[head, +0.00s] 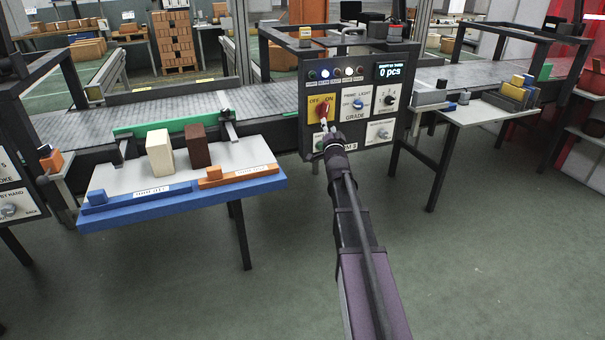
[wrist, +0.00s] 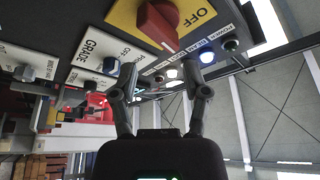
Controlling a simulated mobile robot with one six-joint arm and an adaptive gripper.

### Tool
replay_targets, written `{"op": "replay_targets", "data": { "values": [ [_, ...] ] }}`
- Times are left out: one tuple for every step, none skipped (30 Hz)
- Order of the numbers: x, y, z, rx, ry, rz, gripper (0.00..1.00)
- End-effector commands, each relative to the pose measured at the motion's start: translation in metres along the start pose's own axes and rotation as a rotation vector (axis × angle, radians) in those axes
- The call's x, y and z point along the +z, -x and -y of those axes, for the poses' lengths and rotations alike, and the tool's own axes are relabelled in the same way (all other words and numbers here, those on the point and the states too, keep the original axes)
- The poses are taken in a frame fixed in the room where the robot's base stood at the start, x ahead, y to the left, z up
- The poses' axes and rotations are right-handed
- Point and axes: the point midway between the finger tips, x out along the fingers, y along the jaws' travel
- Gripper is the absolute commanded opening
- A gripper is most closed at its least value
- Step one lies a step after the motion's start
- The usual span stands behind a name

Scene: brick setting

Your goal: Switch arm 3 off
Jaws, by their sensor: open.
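A dark control panel (head: 362,90) stands at the conveyor. Its red rotary knob (head: 324,107) sits on a yellow plate (head: 314,98) marked OFF on the left and ON on the right in the head view. The label at the panel's lower edge is partly hidden by my arm. In the wrist view the red knob (wrist: 158,24) is at the top, beside the word OFF; which mark it points to is unclear. My gripper (head: 327,130) is just below the knob in the head view. In the wrist view my gripper (wrist: 159,68) is open and empty, its fingertips apart from the knob.
The panel also has a row of lamps (head: 336,72), a GRADE knob (head: 358,104), a black selector (head: 388,99) and a "0 pcs" display (head: 391,72). A blue-edged table (head: 185,205) with blocks stands left. Green floor (head: 470,260) is free at right.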

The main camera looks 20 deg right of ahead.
Motion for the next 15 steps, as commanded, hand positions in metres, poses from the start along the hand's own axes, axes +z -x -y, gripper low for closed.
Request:
{"op": "replay_targets", "data": {
  "values": [
    [0.001,0.011,-0.001,0.000,0.000,0.000,0.60],
    [0.001,0.016,-0.001,0.000,0.000,0.000,0.60],
    [0.001,0.021,-0.001,0.000,0.000,0.000,0.60],
    [0.001,0.025,-0.001,0.000,0.000,0.000,0.60],
    [0.001,0.029,-0.001,0.000,-0.001,0.000,0.60],
    [0.001,0.034,-0.001,0.000,-0.001,0.000,0.60],
    [0.001,0.037,-0.001,0.000,-0.001,0.000,0.60],
    [0.001,0.041,-0.001,0.000,-0.001,0.000,0.60],
    [0.001,0.045,-0.001,0.000,0.000,0.000,0.60],
    [0.001,0.049,-0.001,0.000,0.000,0.000,0.60],
    [0.001,0.052,-0.001,0.000,0.000,0.000,0.60],
    [0.001,0.056,-0.001,0.000,0.000,0.000,0.60],
    [0.001,0.060,-0.001,0.000,0.000,0.000,0.60],
    [0.001,0.063,-0.001,0.000,0.000,0.000,0.60],
    [-0.001,0.060,0.004,0.013,0.007,0.012,0.60]
  ]
}}
